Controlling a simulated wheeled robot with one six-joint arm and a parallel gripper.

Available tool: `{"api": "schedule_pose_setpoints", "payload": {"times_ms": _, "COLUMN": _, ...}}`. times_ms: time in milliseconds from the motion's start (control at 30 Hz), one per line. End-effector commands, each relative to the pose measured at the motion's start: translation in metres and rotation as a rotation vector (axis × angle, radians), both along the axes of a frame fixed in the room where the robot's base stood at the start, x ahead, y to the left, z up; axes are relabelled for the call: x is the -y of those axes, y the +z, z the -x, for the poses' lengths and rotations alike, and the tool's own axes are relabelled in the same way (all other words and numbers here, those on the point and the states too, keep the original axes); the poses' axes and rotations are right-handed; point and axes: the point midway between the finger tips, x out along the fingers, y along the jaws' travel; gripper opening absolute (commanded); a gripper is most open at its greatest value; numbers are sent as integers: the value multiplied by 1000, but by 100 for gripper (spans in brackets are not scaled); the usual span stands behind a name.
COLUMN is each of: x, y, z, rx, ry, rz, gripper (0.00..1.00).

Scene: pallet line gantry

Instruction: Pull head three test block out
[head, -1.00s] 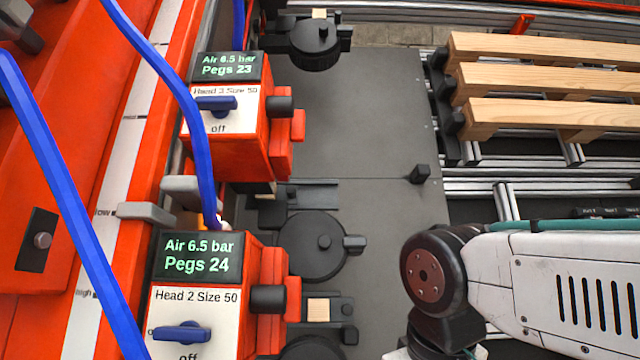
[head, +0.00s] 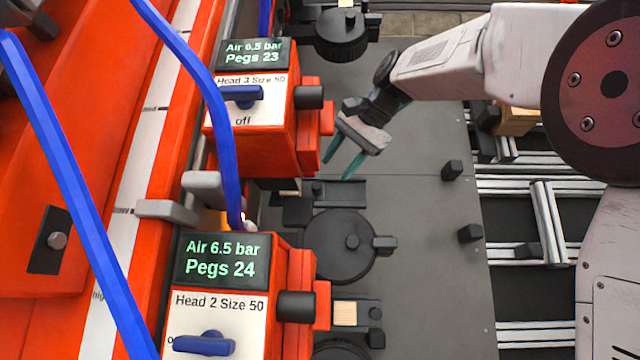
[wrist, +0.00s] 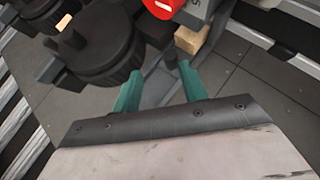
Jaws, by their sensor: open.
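The head three unit (head: 250,110) is a red box with a screen reading "Pegs 23", a blue lever and a label "Head 3 Size 50 off". A pale wooden block, the likely test block, shows as a sliver (head: 290,186) beneath it, mostly hidden by the unit. In the wrist view the wooden block (wrist: 192,38) lies beyond the fingers, under a red round part. My gripper (head: 338,168) has two green fingers, open and empty, just right of the unit and above the grey plate. In the wrist view the fingers (wrist: 160,72) stand apart, with a black post ahead of the right one.
The head two unit (head: 230,295), reading "Pegs 24", stands nearer, with another wooden block (head: 345,313) beside it. A black drum (head: 352,243) stands between the units. Blue hoses (head: 75,190) cross the left side. The grey plate (head: 430,230) is mostly clear on the right.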

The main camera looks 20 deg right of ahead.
Motion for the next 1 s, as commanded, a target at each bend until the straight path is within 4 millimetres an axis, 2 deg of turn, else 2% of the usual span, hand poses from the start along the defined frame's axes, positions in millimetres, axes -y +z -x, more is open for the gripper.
{"api": "schedule_pose_setpoints", "payload": {"times_ms": 33, "x": 2, "y": 3, "z": -9, "rx": 4, "ry": -12, "rz": -14, "gripper": 43}}
{"api": "schedule_pose_setpoints", "payload": {"times_ms": 167, "x": 2, "y": 5, "z": -20, "rx": 6, "ry": -25, "rz": -35, "gripper": 43}}
{"api": "schedule_pose_setpoints", "payload": {"times_ms": 600, "x": -25, "y": -44, "z": -48, "rx": 6, "ry": -25, "rz": -35, "gripper": 43}}
{"api": "schedule_pose_setpoints", "payload": {"times_ms": 1000, "x": -30, "y": -52, "z": -53, "rx": 9, "ry": -26, "rz": -34, "gripper": 43}}
